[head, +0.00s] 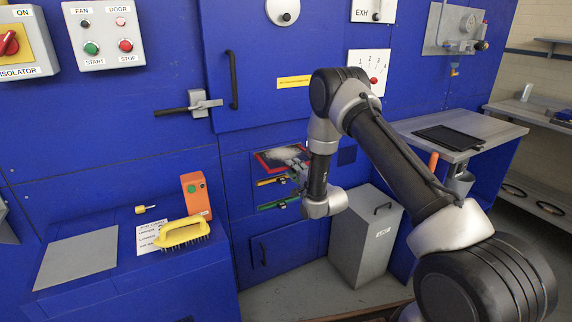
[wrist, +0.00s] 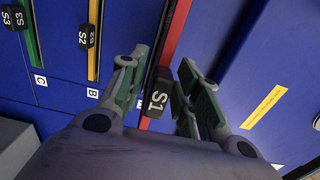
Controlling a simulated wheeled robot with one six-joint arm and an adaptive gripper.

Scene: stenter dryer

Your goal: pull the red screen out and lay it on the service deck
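The red screen (head: 263,161) sits in the top slot of a blue recess, with pale lint visible inside; its red edge also shows in the wrist view (wrist: 178,32). Its black tab marked S1 (wrist: 157,97) lies between the fingers of my gripper (wrist: 163,88). The fingers are open, one on each side of the tab, and I see a gap on the right side. In the head view my gripper (head: 298,173) is at the recess, partly hidden by my wrist. No surface is labelled service deck; a grey-topped table (head: 480,128) stands at the right.
Yellow (wrist: 93,65) and green (wrist: 32,45) screens with tabs S2 and S3 sit beside the red one. A grey bin (head: 362,240) stands right of the recess. A black tray (head: 448,137) lies on the table. The left blue ledge holds a yellow brush (head: 182,232) and an orange box (head: 196,197).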

